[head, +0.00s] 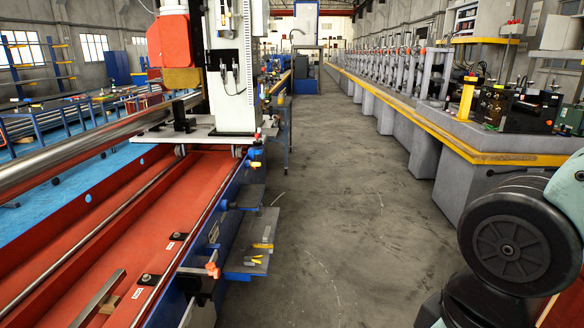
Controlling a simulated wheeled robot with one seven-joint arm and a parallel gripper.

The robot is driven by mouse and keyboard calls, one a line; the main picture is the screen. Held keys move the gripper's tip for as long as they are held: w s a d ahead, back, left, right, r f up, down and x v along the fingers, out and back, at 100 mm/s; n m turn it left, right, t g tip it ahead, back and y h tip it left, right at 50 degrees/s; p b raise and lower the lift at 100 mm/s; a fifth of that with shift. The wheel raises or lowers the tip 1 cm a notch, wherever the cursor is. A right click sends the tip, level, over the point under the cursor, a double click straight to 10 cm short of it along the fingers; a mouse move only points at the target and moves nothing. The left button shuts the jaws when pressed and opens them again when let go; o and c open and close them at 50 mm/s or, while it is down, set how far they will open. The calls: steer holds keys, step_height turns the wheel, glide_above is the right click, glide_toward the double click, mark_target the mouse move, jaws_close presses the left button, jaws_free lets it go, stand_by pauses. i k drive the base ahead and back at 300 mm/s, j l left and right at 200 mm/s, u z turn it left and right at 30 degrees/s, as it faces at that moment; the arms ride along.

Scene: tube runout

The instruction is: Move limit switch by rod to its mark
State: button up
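A long thin rod (160,262) runs lengthwise along the right side of the red machine bed (95,225). Two small black blocks, a near one (149,280) and a farther one (178,236), sit at the rod, each beside a small white label. I cannot tell for sure which part is the limit switch. A small orange-topped part (212,269) stands at the bed's right edge, near the front. No mark can be singled out. My gripper is not in view; only a joint of my arm shows at the right.
A white carriage column (235,70) stands across the bed. A small side shelf (250,262) holds yellow and grey tools. A grey metal bar (98,298) lies at the bed's near end. The concrete aisle (330,220) is clear. A yellow-edged machine line (430,105) borders it.

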mark_target(224, 75)
steer(key=i+u, duration=0.1)
steer(key=i, duration=0.55)
steer(key=i+l, duration=0.1)
steer(key=i, duration=0.55)
steer(key=i+u, duration=0.15)
steer(key=i, duration=0.5)
steer(key=i+u, duration=0.35)
steer(key=i, duration=0.35)
steer(key=i+l+u, duration=0.1)
steer(key=i+u, duration=0.3)
steer(key=i, duration=0.3)
